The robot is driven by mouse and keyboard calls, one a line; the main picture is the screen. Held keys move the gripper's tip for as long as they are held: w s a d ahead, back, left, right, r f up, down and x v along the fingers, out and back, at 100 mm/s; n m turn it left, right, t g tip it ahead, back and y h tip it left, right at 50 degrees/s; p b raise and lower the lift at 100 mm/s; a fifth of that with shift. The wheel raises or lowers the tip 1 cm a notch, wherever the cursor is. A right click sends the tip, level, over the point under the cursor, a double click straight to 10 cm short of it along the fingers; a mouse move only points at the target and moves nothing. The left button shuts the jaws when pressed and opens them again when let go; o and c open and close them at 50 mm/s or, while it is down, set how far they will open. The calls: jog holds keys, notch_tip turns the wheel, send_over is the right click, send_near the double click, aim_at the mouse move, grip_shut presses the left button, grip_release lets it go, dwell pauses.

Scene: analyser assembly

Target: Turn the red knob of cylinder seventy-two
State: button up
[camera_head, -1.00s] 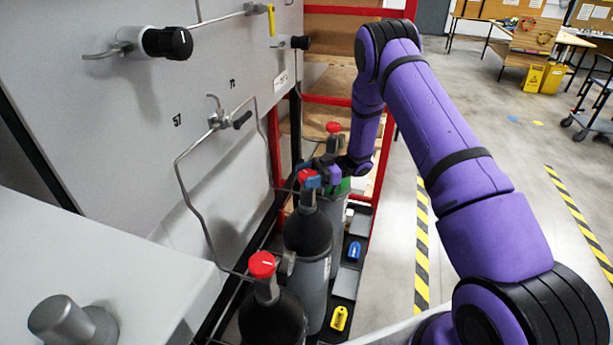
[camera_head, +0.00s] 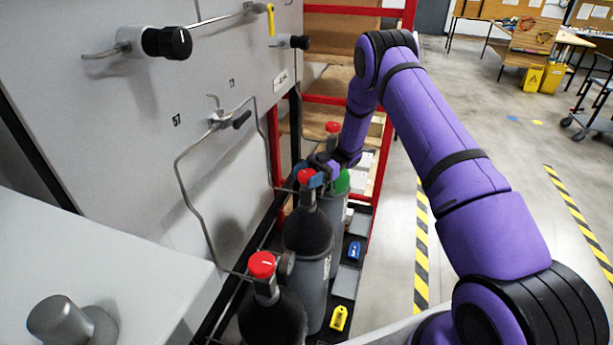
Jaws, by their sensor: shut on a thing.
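Three gas cylinders with red knobs stand in a row along the grey panel. The middle cylinder (camera_head: 308,232) is dark, and its red knob (camera_head: 306,176) is partly covered. My gripper (camera_head: 314,178) is at this knob, coming from behind and to the right, with a blue fingertip against it. It appears shut on the knob; the finger contact is small and partly hidden. The near cylinder (camera_head: 273,318) has a free red knob (camera_head: 262,264). The far cylinder (camera_head: 342,205) has a green shoulder and a red knob (camera_head: 333,127).
The panel (camera_head: 150,90) carries the number 57 and another label too small to read surely, plus bent pipes and black-handled valves (camera_head: 167,43). A red rack frame (camera_head: 385,150) stands behind. Yellow (camera_head: 338,318) and blue (camera_head: 354,251) tags lie by the cylinders.

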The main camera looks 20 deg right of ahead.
jog(key=o, duration=0.9)
jog(key=v, duration=1)
jog(key=shift+w+d, duration=0.2)
jog(key=shift+d, duration=0.1)
